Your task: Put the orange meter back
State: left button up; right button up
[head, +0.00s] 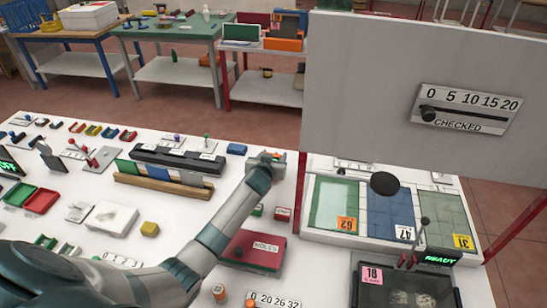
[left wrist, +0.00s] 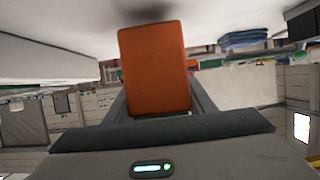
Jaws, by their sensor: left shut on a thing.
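The orange meter (left wrist: 156,72) is a plain orange block upright between the fingers in the left wrist view, with its far end blurred. My left gripper (head: 268,158) is shut on it, over the far side of the white table. In the head view the gripper and my forearm hide most of the meter. I cannot tell whether the meter touches anything below. My right gripper is not in view.
A large grey panel (head: 390,85) with a "CHECKED" slider plate (head: 465,108) stands at the right. A black holder (head: 178,158) and a blue block (head: 236,149) lie left of the gripper. A red "HOLES" box (head: 254,250) is nearer. Colored tiles (head: 390,212) lie at right.

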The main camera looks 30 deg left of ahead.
pick_arm(q)
jog(key=shift+f, duration=0.55)
jog(key=shift+f, duration=0.15)
jog(key=o, duration=1.3)
jog(key=shift+s+d, duration=0.15)
jog(key=shift+s, duration=0.25)
jog(key=b+v, duration=0.2)
jog(key=v, duration=0.9)
jog(key=shift+s+r, duration=0.1)
jog(key=shift+r, duration=0.15)
